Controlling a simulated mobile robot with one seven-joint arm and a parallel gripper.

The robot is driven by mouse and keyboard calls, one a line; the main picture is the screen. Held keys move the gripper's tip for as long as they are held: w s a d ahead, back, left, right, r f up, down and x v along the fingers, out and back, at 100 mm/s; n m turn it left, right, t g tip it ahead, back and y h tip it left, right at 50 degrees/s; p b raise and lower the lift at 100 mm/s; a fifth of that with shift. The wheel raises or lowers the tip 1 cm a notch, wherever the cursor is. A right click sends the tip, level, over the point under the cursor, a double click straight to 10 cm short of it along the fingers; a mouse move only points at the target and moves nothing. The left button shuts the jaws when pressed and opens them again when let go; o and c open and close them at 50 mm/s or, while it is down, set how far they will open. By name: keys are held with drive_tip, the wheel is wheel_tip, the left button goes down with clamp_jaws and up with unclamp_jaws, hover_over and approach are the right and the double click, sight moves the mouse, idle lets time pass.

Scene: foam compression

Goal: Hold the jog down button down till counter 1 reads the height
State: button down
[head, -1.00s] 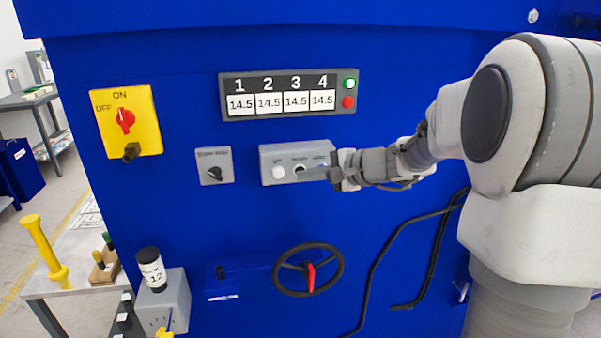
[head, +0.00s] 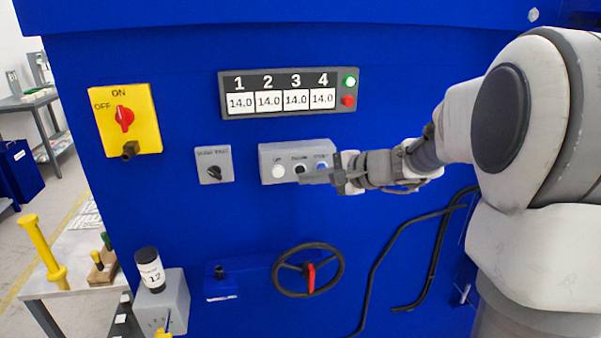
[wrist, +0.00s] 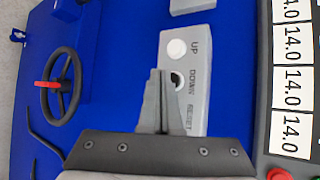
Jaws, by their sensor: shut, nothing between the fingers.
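The button box (head: 268,176) on the blue press has a white UP button (head: 278,172), a dark DOWN button (head: 300,168) and a blue RESET button (head: 321,165). My gripper (head: 304,179) is shut and empty, its fingertips just below DOWN in the head view. In the wrist view, my gripper (wrist: 160,73) overlaps the edge of the DOWN button (wrist: 179,82); I cannot tell whether it touches or presses it. RESET is hidden behind the fingers there. Counter 1 (head: 240,103) reads 14.0, as do the other counters.
A yellow ON/OFF switch (head: 125,120) and a grey selector box (head: 214,166) are left of the buttons. A handwheel (head: 308,270) sits below.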

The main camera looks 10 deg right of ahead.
drive_tip(key=s+b, duration=0.2)
drive_tip(key=s, duration=0.3)
idle(0.3)
drive_tip(key=shift+a+f, duration=0.1)
